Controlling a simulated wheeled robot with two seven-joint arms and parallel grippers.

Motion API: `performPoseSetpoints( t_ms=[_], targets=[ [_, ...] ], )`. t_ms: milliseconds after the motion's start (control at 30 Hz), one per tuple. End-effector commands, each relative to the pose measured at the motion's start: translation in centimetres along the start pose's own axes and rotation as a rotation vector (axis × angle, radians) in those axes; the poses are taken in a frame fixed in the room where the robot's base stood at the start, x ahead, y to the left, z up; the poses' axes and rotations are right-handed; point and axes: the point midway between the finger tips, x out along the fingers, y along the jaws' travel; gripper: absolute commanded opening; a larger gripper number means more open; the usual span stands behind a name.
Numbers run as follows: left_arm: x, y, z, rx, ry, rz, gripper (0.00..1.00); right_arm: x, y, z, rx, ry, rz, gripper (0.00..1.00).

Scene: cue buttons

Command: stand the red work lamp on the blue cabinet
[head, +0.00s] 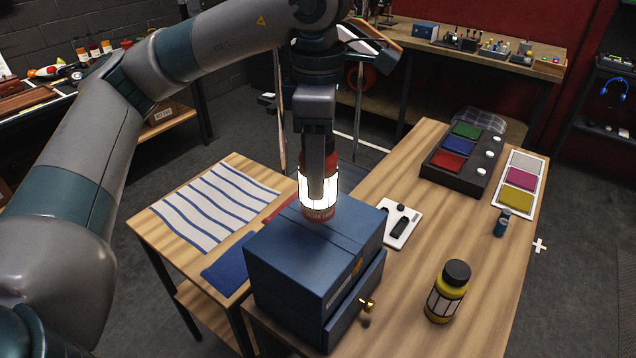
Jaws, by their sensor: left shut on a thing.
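The red work lamp (319,212) is upright, with its window glowing white and its red base lowest. My left gripper (316,190) points down and is shut on the lamp; its finger covers part of the lamp's middle. The blue cabinet (299,264) stands at the near end of the wooden table. The lamp's base is over the back part of the cabinet's top; I cannot tell for sure whether it touches. A drawer with a brass knob (367,304) sticks out at the cabinet's right side. My right gripper is not in view.
A yellow bottle with a black cap (447,292) and a small dark blue bottle (502,223) stand to the right. A white plate (401,226) lies behind the cabinet. A dark tray with coloured pads (440,174) and a swatch card (520,183) lie farther back. A striped cloth (215,205) lies left.

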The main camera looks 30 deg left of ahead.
Motion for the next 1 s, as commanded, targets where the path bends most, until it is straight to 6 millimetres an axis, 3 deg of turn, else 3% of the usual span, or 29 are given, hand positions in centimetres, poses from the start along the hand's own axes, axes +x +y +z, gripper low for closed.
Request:
performPoseSetpoints(
  t_ms=[267,600,1000],
  targets=[
    [0.5,0.0,0.0,0.001,0.002,-0.001,0.16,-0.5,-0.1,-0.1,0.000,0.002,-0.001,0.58],
    [3.8,0.0,0.0,0.002,0.000,0.000,0.16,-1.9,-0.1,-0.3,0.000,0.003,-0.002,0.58],
    [4.3,0.0,0.0,0.001,-0.001,0.001,0.16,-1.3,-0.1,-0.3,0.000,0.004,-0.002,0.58]
  ],
)
